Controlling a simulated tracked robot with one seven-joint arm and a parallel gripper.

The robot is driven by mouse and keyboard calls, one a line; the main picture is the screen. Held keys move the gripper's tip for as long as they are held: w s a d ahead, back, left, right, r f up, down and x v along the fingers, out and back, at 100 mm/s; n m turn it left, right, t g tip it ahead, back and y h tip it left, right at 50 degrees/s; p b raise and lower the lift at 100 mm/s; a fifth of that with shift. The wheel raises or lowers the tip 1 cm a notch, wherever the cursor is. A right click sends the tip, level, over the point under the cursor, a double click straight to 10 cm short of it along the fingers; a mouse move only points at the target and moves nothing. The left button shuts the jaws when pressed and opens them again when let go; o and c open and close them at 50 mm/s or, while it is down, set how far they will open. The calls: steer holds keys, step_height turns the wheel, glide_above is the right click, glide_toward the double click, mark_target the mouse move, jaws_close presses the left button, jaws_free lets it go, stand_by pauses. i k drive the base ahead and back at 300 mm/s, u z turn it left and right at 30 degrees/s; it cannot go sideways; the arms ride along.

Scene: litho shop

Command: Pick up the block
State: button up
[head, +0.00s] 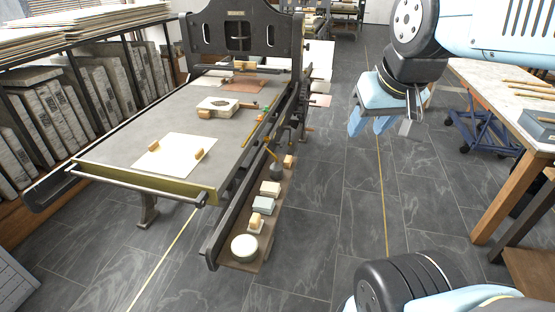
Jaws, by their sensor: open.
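Several small blocks are in the head view, and I cannot tell which one the task means. Two tan blocks, a left one (154,146) and a right one (199,153), lie on a white sheet (176,161) on the press bed (125,135). On the low side shelf (273,232) are a pale block (270,188), a grey block (264,205) and a small tan block on a pale piece (255,220). My gripper (370,126) hangs over the floor, right of the press, fingers down, open and empty, apart from all blocks.
A round white tub (244,247) stands at the shelf's near end. A pale slab (225,107) lies farther back on the bed. A rail (135,185) crosses the bed's front. A wooden-legged table (490,85) and blue dolly (487,135) are at right. The middle floor is clear.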

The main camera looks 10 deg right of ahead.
mark_target(288, 161)
steer(key=u, duration=0.35)
steer(key=i, duration=1.05)
steer(key=z, duration=0.4)
